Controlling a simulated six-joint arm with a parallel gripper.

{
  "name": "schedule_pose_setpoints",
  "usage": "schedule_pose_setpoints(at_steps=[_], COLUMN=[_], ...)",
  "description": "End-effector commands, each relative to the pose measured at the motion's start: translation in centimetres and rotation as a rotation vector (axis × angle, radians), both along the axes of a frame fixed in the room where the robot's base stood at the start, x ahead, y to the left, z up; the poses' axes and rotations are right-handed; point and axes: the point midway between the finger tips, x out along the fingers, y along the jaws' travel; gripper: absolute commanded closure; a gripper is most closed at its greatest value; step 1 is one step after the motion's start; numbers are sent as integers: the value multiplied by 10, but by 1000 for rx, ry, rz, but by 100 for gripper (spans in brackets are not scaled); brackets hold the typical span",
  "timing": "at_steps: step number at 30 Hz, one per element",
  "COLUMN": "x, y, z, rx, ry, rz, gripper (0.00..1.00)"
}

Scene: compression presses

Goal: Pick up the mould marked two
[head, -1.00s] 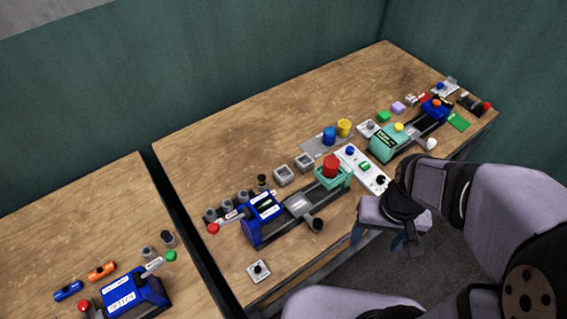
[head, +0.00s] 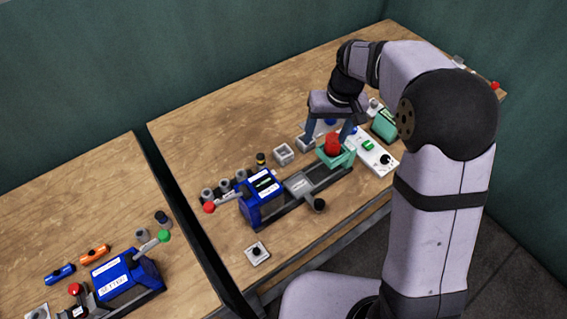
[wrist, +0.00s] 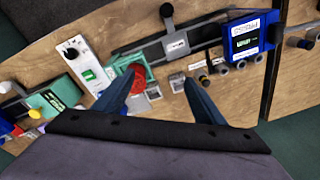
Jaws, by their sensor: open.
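Two small grey square open-topped moulds stand on the table behind the blue press. One mould (head: 283,153) is in clear view in the head view; the other (head: 303,141) is partly hidden by my gripper. In the wrist view both moulds, one (wrist: 177,83) and the other (wrist: 153,92), lie between my finger outlines. I cannot read a number on either one. My gripper (head: 328,137) is open, pointing down, with nothing between its fingers. It appears above the table near the partly hidden mould and the red cylinder.
A red cylinder (head: 332,143) stands in a mint-green holder (head: 335,159) at the end of the blue press (head: 261,198). A white control panel (head: 373,157) lies to the right. Several grey cylinders (head: 225,186) stand behind the blue press. The table's back left is clear.

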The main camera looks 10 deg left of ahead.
Motion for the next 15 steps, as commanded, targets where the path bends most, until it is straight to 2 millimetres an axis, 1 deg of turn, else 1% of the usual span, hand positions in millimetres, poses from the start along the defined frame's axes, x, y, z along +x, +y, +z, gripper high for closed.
schedule_pose_setpoints(at_steps=[1, 5, 6, 9, 12, 15], x=[14, 41, 46, 58, 65, 69], y=[17, 56, 66, 88, 105, 116], z=[-21, -45, -64, -93, -114, -126], rx=[9, 36, 17, -13, -37, -53], ry=[-4, -20, -23, -41, -53, -63], rz=[28, 90, 157, 293, 394, 457], gripper=[36, 36, 36, 36, 36, 36])
